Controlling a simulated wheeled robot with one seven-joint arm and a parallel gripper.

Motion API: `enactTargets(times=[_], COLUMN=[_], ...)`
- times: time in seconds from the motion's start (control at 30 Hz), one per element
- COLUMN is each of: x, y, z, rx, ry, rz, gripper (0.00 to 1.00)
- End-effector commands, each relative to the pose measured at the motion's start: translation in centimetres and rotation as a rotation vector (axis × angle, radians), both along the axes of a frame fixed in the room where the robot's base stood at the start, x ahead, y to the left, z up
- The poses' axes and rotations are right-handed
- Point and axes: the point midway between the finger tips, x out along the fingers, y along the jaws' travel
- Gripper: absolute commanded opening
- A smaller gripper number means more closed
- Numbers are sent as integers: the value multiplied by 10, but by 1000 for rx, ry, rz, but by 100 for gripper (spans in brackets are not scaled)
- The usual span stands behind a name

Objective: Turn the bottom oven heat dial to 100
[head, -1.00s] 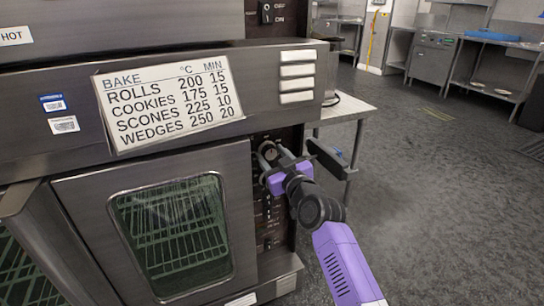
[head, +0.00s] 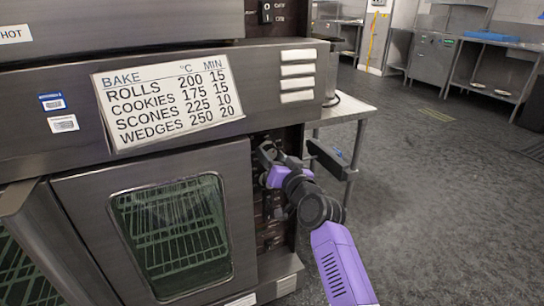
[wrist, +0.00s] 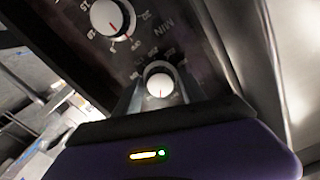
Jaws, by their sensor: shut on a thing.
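The bottom oven (head: 150,190) has a dark control panel (head: 271,240) along its right side. My gripper (head: 266,155) is at the upper part of this panel in the head view, and it hides the dials there. In the wrist view a small white dial (wrist: 159,84) with a red mark sits straight ahead of my gripper's palm. My gripper is shut on this dial, which appears to be the heat dial; its number marks are blurred. A larger white dial (wrist: 108,18) with a red mark, beside the letters MIN, is at the upper left, apart from my gripper.
A bake chart (head: 168,100) hangs on the oven front above the glass door. A metal side table (head: 348,108) stands close to the right of the panel. Open grey floor (head: 430,210) lies to the right, with steel counters far back.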

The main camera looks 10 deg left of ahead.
Motion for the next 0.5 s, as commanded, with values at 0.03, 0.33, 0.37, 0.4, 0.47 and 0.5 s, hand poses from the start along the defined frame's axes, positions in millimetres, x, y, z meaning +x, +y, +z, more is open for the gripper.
enactTargets(times=[0.03,0.33,0.37,0.4,0.47,0.5], x=[0,0,0,0,0,0], y=[1,0,0,0,0,0], z=[1,1,1,1,1,1], rx=[38,235,250,270,296,311], ry=[24,158,168,182,199,209], rz=[1,-1,-1,-1,-1,-1], gripper=[8,8,8,8,8,8])
